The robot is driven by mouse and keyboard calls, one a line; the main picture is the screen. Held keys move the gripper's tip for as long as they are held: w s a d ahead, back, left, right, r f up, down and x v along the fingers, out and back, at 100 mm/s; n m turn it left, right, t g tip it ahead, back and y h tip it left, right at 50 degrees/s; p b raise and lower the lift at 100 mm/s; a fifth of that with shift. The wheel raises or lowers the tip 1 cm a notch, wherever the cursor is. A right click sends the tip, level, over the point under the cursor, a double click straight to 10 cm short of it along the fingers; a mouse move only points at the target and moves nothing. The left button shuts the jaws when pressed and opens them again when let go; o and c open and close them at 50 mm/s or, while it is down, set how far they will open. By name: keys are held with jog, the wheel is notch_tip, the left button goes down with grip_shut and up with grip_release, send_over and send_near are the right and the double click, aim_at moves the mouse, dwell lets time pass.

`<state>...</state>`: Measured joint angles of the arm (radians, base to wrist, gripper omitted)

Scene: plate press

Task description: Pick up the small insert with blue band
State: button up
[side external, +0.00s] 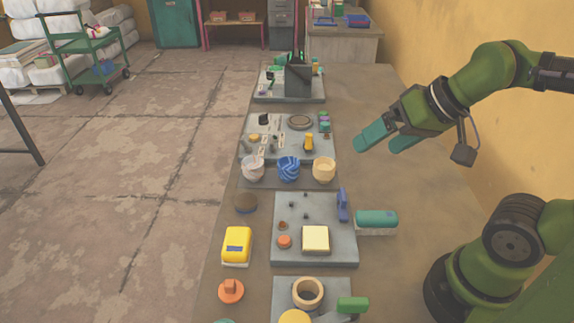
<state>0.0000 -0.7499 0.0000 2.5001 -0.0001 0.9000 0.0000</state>
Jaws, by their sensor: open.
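My gripper (379,146), with two teal fingers, is open and empty. It hangs above the right side of the long table, to the right of the fixture plates and apart from them. I cannot make out a small insert with a blue band for certain. Several small dark pegs stand on the grey plate (284,254) in the middle of the table, too small to show any band. This plate also carries a cream square block (315,240), a small orange round piece (284,242) and an upright blue part (342,205).
A white cup (252,169), a blue striped cup (289,168) and a cream cup (324,168) stand in a row. A teal-topped block (376,219) and a yellow box (237,244) flank the middle plate. The table's right side under my gripper is clear.

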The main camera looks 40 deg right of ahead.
jog(key=n+g+h, duration=0.2)
jog(key=n+g, duration=0.2)
jog(key=g, duration=0.3)
send_over(245, 200)
jog(key=f, duration=1.8)
jog(key=shift+a+f, duration=0.2)
jog(key=shift+a, duration=0.1)
jog(key=shift+d+f, duration=0.2)
jog(key=shift+f, duration=1.2)
jog(key=shift+d+f, duration=0.15)
jog(key=shift+f, duration=1.25)
jog(key=c, duration=1.4)
